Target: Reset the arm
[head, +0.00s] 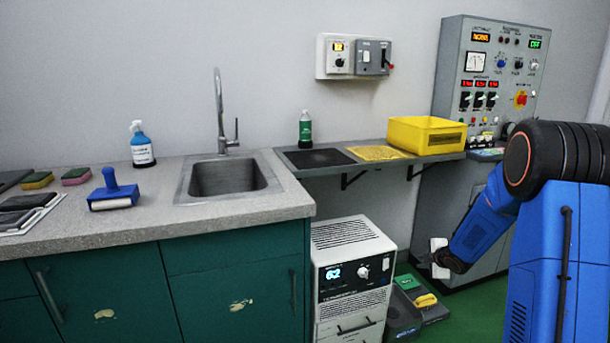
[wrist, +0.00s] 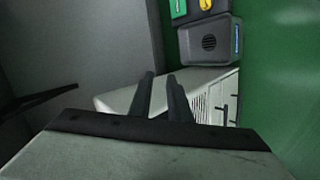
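My blue arm reaches in from the right of the head view, bent downward. My gripper (head: 438,258) is at its low end, in front of the grey control cabinet (head: 462,185) and to the right of the white heater-like unit (head: 352,270). In the wrist view, the two dark fingers of my gripper (wrist: 161,76) stand apart with a narrow gap. Nothing shows between them. The fingers are too small to make out in the head view.
Above is a shelf with a yellow bin (head: 427,135). A counter with a sink (head: 228,178) stands left.

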